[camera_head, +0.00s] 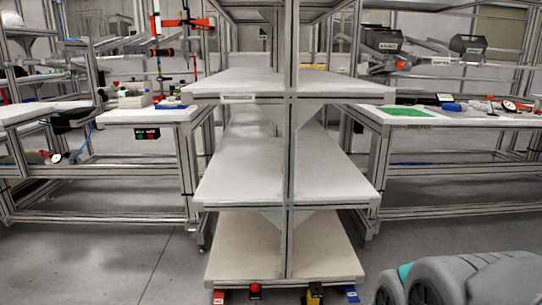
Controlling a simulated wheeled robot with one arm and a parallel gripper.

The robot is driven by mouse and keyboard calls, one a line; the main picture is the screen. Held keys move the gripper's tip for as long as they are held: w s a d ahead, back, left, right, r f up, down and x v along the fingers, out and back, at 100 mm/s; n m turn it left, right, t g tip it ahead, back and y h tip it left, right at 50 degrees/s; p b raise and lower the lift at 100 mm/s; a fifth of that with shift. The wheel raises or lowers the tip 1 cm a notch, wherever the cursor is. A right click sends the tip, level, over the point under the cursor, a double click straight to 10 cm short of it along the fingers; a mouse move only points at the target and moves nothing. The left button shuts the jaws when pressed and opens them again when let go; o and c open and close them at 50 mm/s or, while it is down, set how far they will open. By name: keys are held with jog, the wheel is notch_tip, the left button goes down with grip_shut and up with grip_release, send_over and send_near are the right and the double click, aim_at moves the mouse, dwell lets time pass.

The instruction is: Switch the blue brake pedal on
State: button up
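The blue brake pedal (350,294) is small and sits low at the front right foot of the grey metal shelf rack (287,150), near the bottom edge of the view. It sticks out just below the lowest shelf. Whether it is pressed or raised is too small to tell. Grey rounded links of my own arm with a teal band show at the bottom right, to the right of the pedal. My gripper is not in view.
A red pedal (218,296), a red knob (255,289) and a yellow-black part (314,294) line the rack's front foot. Workbenches stand left (150,115) and right (455,119). Grey floor (100,265) is clear at the front left.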

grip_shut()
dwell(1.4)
